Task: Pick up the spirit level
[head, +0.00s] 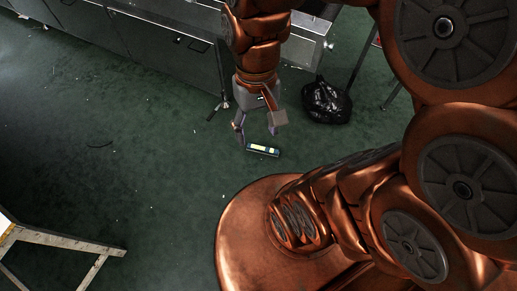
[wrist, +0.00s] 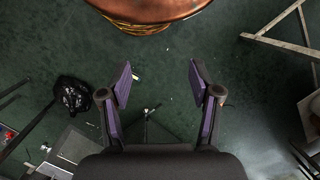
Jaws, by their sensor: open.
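The spirit level (head: 262,150) is a short dark bar with bright yellow-white windows, lying on the green floor in the head view. My gripper (head: 257,131) points down above the floor, just beyond the spirit level in the picture, with its fingers apart and nothing visible between them. In the wrist view my gripper (wrist: 160,78) shows two widely spread purple-padded fingers with floor between them. A small pale piece beside the left finger there looks like an end of the spirit level (wrist: 136,76); the rest seems hidden behind that finger.
A black rubbish bag (head: 326,102) sits on the floor to the right of my gripper. Grey metal machinery (head: 150,42) lines the back. A pale metal frame (head: 65,241) stands at lower left. The floor on the left is mostly clear.

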